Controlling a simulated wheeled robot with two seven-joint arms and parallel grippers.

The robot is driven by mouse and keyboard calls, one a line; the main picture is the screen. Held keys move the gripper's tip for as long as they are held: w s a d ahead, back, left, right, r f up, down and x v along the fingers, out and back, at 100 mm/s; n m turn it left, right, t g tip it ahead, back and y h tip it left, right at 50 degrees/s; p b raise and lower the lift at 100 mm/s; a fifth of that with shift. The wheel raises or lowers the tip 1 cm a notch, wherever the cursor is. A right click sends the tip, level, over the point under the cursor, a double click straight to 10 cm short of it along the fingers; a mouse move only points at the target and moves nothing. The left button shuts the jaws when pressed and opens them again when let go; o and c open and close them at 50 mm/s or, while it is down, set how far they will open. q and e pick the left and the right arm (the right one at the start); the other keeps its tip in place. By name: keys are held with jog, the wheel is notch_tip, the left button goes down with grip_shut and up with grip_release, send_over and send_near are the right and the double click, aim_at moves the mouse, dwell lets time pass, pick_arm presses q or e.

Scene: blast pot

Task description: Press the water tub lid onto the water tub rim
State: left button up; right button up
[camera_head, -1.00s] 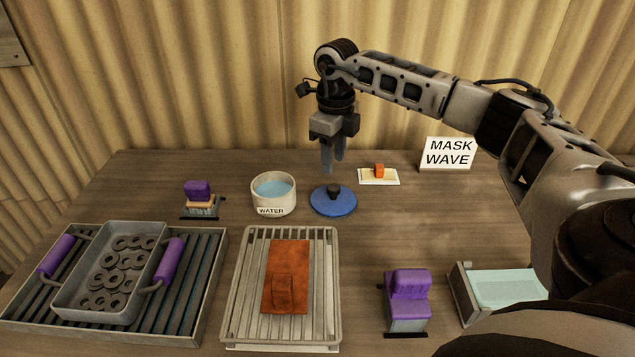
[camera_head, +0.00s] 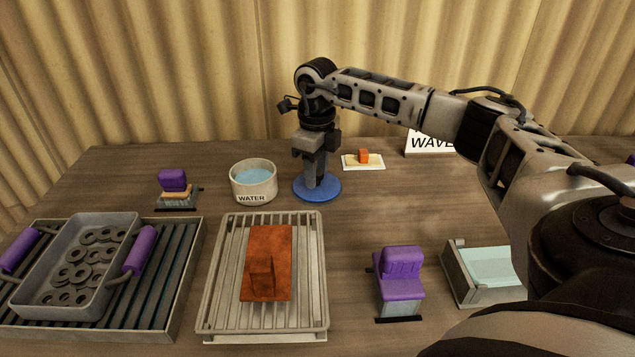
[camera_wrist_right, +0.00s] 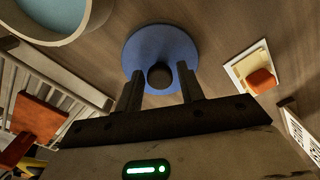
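The water tub (camera_head: 253,193) is a pale round tub marked WATER, open at the top, with blue water inside. It also shows at the upper left of the right wrist view (camera_wrist_right: 98,18). The water tub lid (camera_head: 328,189) is a flat blue disc with a dark knob, lying on the table just right of the tub. My right gripper (camera_head: 316,184) points down over the lid and hides its knob in the head view. In the right wrist view the two fingers (camera_wrist_right: 160,84) are apart, with the lid's dark knob (camera_wrist_right: 160,75) between or just beyond their tips. My left gripper is not in view.
A slatted rack (camera_head: 212,290) holds a rusty block (camera_head: 268,262). A grey basket of rings (camera_head: 60,270) stands on a grate at left. Purple-handled brushes (camera_head: 400,270) (camera_head: 173,181), an orange piece on a white card (camera_head: 350,162) and a sign (camera_head: 425,146) stand around.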

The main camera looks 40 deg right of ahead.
jog(key=c, duration=0.7)
notch_tip(320, 180, up, 5)
jog(key=p, duration=0.4)
